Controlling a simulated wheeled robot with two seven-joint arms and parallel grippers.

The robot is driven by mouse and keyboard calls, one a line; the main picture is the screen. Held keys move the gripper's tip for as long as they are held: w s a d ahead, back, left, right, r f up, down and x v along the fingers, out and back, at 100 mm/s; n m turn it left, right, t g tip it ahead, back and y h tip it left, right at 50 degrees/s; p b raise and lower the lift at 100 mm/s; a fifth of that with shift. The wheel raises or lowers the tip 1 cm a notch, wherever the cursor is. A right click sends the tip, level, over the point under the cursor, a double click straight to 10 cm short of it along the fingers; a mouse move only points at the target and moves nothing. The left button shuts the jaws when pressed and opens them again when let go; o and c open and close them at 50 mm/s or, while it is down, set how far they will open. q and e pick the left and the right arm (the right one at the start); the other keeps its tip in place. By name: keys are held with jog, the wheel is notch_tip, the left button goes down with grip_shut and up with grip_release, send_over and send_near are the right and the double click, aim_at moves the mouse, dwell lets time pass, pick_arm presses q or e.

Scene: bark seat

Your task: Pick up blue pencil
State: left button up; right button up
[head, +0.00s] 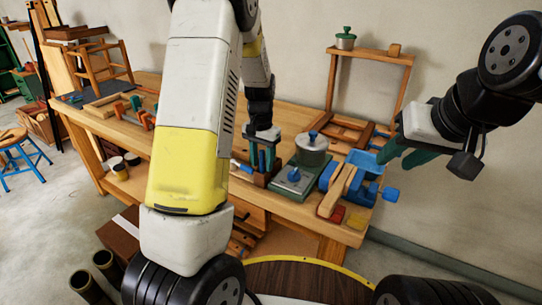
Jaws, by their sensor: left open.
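A thin upright blue piece, which looks like the blue pencil (262,160), stands in a small brown wooden holder (262,179) on the workbench. My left gripper (262,163) points down right over the holder. Its dark green fingers are open, one on each side of the blue piece. Whether they touch it is too small to tell. My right gripper (402,160) hangs above the right end of the bench, beside a blue vise (366,162). Its green fingers look spread, with nothing seen between them.
The wooden workbench (290,208) also bears a grey pot (312,148) on a green scale-like base (295,179), close right of the holder. A wooden frame (331,80) stands behind. My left arm hides part of the bench.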

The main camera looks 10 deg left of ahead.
pick_arm(q)
jog(key=shift+f, duration=0.3)
grip_shut()
